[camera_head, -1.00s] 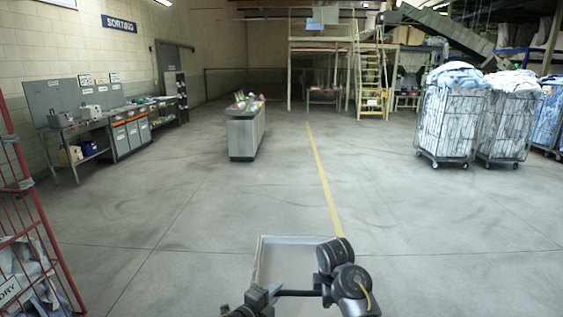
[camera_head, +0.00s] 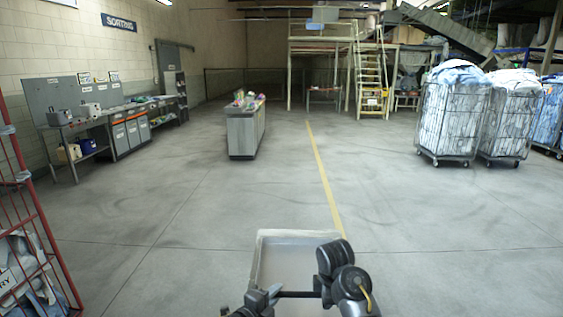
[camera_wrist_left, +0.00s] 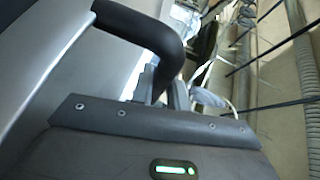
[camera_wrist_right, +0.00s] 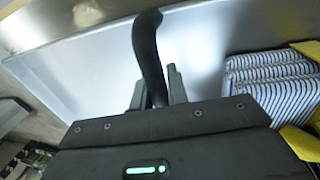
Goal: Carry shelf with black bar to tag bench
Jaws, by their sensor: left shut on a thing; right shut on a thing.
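A pale, shallow shelf (camera_head: 286,262) with a raised rim shows at the bottom of the head view. A black bar (camera_head: 300,294) crosses its near end. My left gripper (camera_head: 262,301) is at the bar's left end; in the left wrist view its fingers (camera_wrist_left: 165,92) are shut on the curved black bar (camera_wrist_left: 150,32). In the right wrist view my right gripper's fingers (camera_wrist_right: 156,92) are shut on the black bar (camera_wrist_right: 147,45) too. The shelf's underside and floor contact are hidden. A grey bench (camera_head: 243,136) with small coloured items stands ahead; I see no readable tag label on it.
A long workbench (camera_head: 105,125) stands along the left wall under a SORTING sign (camera_head: 118,22). Laundry cages (camera_head: 452,115) stand right, a red cage (camera_head: 28,215) near left. Striped folded cloth (camera_wrist_right: 270,85) shows in the right wrist view. Floor between shelf and grey bench is clear.

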